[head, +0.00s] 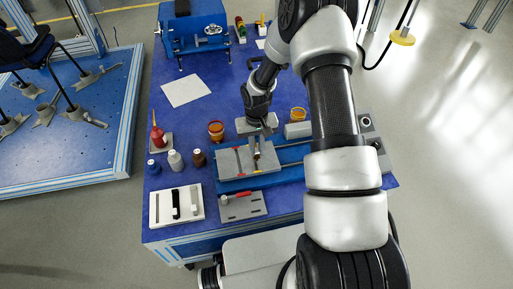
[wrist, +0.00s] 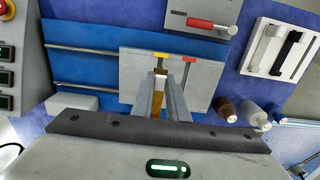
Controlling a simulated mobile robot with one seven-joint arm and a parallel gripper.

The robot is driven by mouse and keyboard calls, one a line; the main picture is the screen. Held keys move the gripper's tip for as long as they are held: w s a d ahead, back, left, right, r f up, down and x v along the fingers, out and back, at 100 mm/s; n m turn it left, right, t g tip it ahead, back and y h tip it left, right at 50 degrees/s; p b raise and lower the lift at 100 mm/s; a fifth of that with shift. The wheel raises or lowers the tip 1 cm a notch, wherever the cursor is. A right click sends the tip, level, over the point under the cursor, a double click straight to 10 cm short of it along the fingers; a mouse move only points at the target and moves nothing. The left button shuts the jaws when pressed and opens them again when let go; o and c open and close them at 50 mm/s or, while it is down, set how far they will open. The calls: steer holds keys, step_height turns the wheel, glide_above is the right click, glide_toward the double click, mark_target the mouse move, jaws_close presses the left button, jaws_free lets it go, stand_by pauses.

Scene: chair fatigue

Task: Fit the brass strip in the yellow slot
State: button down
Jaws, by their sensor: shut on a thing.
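My gripper (wrist: 164,98) is shut on the brass strip (wrist: 156,104), which shows as a golden band between the fingers in the wrist view. The fingers are over the grey plate (wrist: 205,75). A yellow mark (wrist: 161,55) at the plate's edge lies just beyond the fingertips, in line with them. The slot at this mark is largely hidden by the fingers. A red mark (wrist: 189,59) lies to its right. In the head view my gripper (head: 257,152) is over the same plate (head: 228,164). I cannot tell whether the strip's end is inside the slot.
The plate sits on a blue rail bed (wrist: 85,65). A grey board with a red-handled tool (head: 242,205) and a white tray (head: 177,206) lie at the near edge. Several bottles (head: 176,160) stand left of the plate. An orange-brown jar (head: 216,131) stands behind it.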

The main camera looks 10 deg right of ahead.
mark_target(257, 159)
steer(key=shift+f+b, duration=1.45)
steer(key=shift+f, duration=0.8)
steer(key=shift+f+b, duration=1)
steer(key=shift+f, duration=0.1)
steer(key=c, duration=1.7)
jaws_free()
steer(key=shift+o, duration=0.2)
step_height(257, 159, up, 17)
steer(key=p, duration=0.4)
steer(key=shift+r, duration=0.2)
